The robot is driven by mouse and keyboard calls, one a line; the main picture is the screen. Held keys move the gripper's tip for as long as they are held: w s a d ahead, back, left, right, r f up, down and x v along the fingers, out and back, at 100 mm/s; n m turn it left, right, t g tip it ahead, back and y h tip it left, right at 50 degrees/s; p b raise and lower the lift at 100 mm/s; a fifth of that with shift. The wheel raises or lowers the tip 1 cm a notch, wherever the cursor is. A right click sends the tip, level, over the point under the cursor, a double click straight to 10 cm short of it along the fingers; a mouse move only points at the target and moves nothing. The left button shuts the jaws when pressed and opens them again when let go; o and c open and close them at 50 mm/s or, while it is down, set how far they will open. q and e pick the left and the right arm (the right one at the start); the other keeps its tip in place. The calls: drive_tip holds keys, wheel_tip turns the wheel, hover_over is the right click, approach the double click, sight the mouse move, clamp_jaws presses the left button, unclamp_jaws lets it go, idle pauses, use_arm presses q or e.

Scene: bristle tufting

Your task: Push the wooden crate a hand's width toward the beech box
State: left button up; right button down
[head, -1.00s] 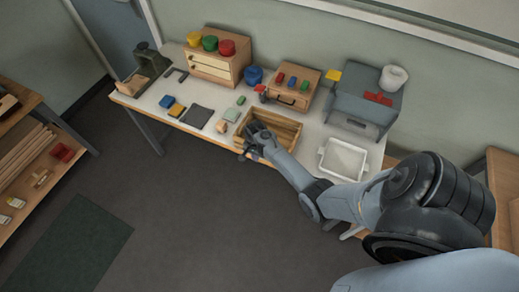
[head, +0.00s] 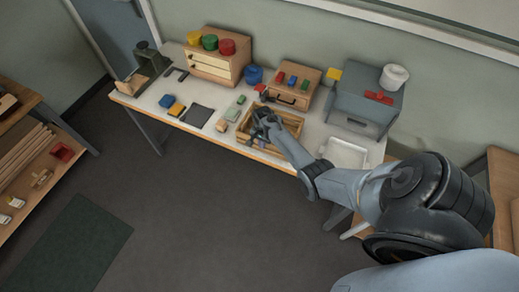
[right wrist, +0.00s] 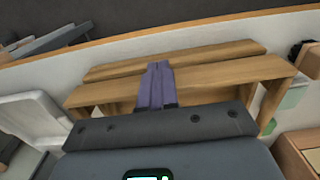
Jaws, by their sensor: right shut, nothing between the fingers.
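The wooden crate (head: 290,121) stands on the white table in front of the beech box (head: 291,87), which has a dark handle and coloured pieces on top. A gap remains between them. My right gripper (head: 260,121) is shut and empty, over the left part of the crate, hiding some of it. In the right wrist view its purple fingers (right wrist: 157,70) are together and overlap the crate's wooden boards (right wrist: 215,74). I cannot tell whether they touch it. My left gripper is not in view.
A white tray (head: 345,154) lies right of the crate, partly behind my arm. A blue pot (head: 254,75) and a grey cabinet (head: 362,108) flank the beech box.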

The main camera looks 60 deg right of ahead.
drive_tip(key=d+b, duration=0.1)
drive_tip(key=d, duration=0.2)
drive_tip(key=d+b, duration=0.1)
drive_tip(key=d, duration=0.2)
drive_tip(key=shift+w+d, duration=0.2)
drive_tip(key=shift+d, duration=0.1)
drive_tip(key=shift+a+r, duration=0.1)
